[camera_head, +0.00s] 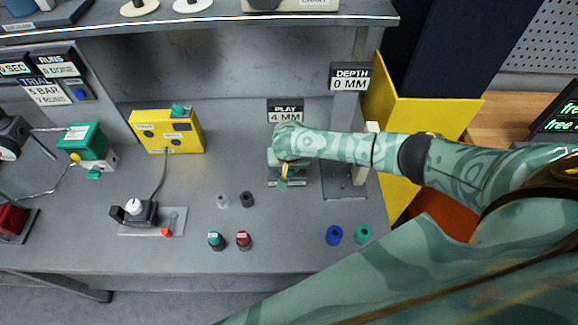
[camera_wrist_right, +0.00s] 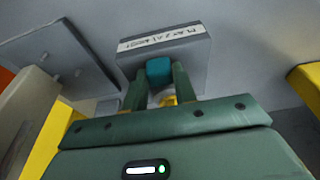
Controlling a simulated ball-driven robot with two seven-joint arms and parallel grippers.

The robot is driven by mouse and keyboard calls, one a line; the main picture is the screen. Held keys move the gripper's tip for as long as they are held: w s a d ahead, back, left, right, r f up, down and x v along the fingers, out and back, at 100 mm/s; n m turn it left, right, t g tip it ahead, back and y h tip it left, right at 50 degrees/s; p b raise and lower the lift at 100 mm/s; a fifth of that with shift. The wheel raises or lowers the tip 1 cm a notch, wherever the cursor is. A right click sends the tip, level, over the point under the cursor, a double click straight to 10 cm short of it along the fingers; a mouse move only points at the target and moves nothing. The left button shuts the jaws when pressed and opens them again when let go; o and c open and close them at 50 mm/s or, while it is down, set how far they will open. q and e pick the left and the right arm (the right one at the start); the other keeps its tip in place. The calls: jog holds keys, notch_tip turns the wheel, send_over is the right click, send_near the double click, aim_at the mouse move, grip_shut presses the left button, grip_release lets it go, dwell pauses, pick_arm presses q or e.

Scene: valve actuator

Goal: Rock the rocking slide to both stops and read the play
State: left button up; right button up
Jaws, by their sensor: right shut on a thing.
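My right arm reaches in from the right in the head view. Its gripper (camera_head: 284,168) is over the small grey play fixture (camera_head: 288,183) on the bench, and the hand hides most of it. In the right wrist view the two green fingers of the gripper (camera_wrist_right: 158,74) are shut on a teal block, the slide (camera_wrist_right: 159,70). A grey plate with a white label (camera_wrist_right: 165,40) stands just beyond it. The play display (camera_head: 285,111) behind the fixture reads 4 MM. My left gripper is not in view.
A depth stand with a 0 MM display (camera_head: 349,77) and a yellow bin (camera_head: 432,112) are close on the right. Blue and green caps (camera_head: 334,235) lie in front. A yellow box (camera_head: 167,132) and a lever unit (camera_head: 137,212) stand left.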

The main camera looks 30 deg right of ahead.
jog(key=shift+a+p, duration=0.3)
jog(key=shift+p, duration=0.4)
dwell(0.7)
jog(key=shift+f, duration=0.1)
jog(key=o, duration=1)
jog(key=shift+w, duration=0.1)
jog(key=shift+c, duration=0.2)
jog(key=p+v, duration=0.6)
jog(key=v, duration=1)
